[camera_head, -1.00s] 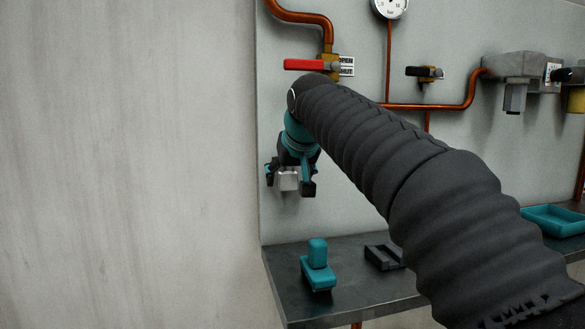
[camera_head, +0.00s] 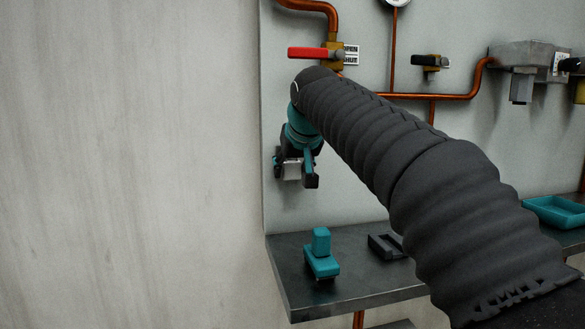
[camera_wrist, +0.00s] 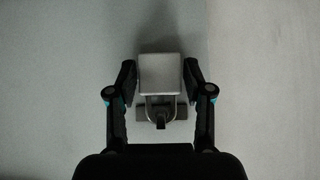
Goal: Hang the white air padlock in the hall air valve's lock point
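The padlock is a pale grey-white block (camera_wrist: 160,73) with a metal shackle, seen in the wrist view between my fingertips. My gripper (camera_head: 293,171) is shut on its body, with the shackle side toward the palm; it also shows in the wrist view (camera_wrist: 160,75). In the head view my gripper hangs in front of the wall panel, below the red-handled valve (camera_head: 307,53) and above the shelf. My arm hides part of the area below the valve, and I cannot make out a lock point.
A black-handled valve (camera_head: 430,61) is further right on the copper pipe. The shelf (camera_head: 350,287) carries a teal and black object (camera_head: 321,258), a dark slotted block (camera_head: 386,246) and a teal tray (camera_head: 556,211). Bare wall is on the left.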

